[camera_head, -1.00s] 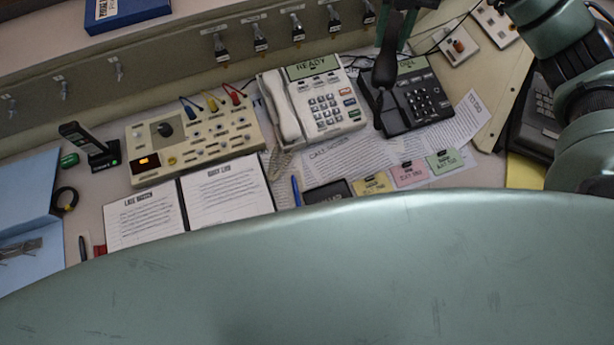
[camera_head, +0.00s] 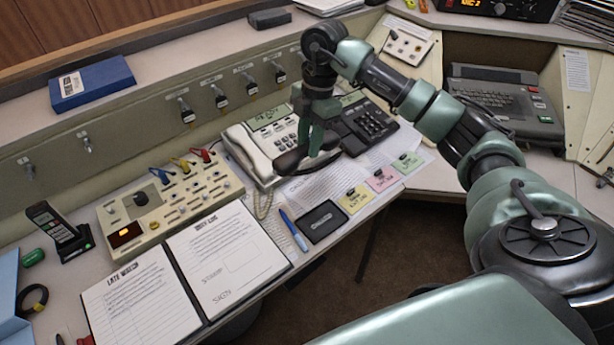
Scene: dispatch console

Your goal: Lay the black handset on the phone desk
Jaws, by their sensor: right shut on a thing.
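My right gripper (camera_head: 311,140) reaches down from above and is shut on the black handset (camera_head: 290,162). The handset lies roughly level across the picture, in front of the white phone's lower right part and over the printed sheet. I cannot tell whether it touches the desk. The black phone (camera_head: 372,124) sits just right of the gripper, its left part hidden behind the gripper. My left gripper is not in view.
The white phone (camera_head: 277,137) with its own pale handset (camera_head: 247,153) stands close behind. A black pad (camera_head: 322,221), a blue pen (camera_head: 293,230) and coloured cards (camera_head: 381,180) lie in front. An open logbook (camera_head: 228,257) and switch panel (camera_head: 172,197) are left.

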